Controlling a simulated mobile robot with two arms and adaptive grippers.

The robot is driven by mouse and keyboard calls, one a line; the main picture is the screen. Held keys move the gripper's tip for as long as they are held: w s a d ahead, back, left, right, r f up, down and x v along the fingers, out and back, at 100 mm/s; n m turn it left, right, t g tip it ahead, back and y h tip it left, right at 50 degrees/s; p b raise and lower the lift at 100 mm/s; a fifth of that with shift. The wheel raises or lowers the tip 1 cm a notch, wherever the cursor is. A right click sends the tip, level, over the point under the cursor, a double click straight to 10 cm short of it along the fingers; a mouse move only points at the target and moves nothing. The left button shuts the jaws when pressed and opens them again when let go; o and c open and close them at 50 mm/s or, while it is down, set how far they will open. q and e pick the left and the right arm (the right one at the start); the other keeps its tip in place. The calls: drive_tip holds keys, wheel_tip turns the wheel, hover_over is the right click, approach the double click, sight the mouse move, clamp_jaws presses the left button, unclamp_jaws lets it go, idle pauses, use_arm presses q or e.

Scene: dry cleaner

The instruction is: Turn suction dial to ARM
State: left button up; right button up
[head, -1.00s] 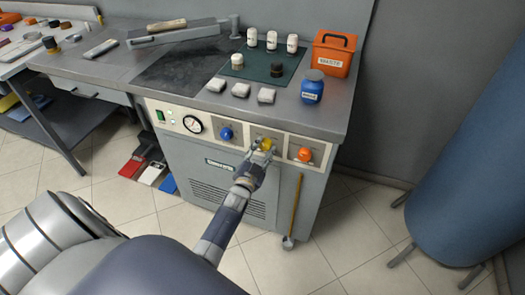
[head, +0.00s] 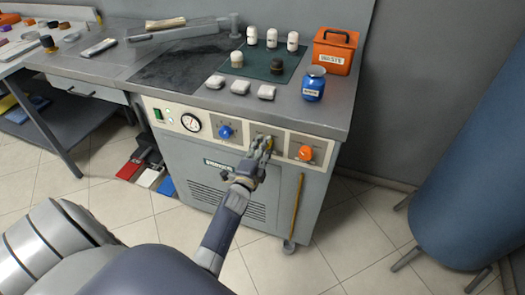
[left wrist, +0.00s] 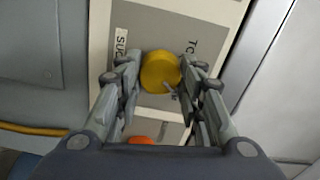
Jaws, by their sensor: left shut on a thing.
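The yellow dial (left wrist: 160,72) sits on the cabinet's front panel, with a partly visible label starting "SUC" (left wrist: 120,42) beside it and other lettering, partly hidden, on its other side. My left gripper (head: 263,145) reaches the panel from below and is shut on the yellow dial, with a finger on either side of it in the left wrist view. In the head view the fingers cover most of the dial. The dial's pointer is hard to read. My right gripper is not in view.
A blue dial (head: 226,132) is left of the yellow one and an orange dial (head: 305,153) right of it. A gauge (head: 191,122) and green switch are further left. A yellow-handled tool (head: 296,208) hangs on the cabinet's front. Bottles and an orange waste box (head: 334,52) stand on top.

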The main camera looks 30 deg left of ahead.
use_arm(q)
drive_tip(key=shift+m+b, duration=0.3)
drive_tip(key=shift+m, duration=0.6)
drive_tip(key=o, duration=1.1)
drive_tip(key=v, duration=1.2)
drive_tip(key=shift+f, duration=0.15)
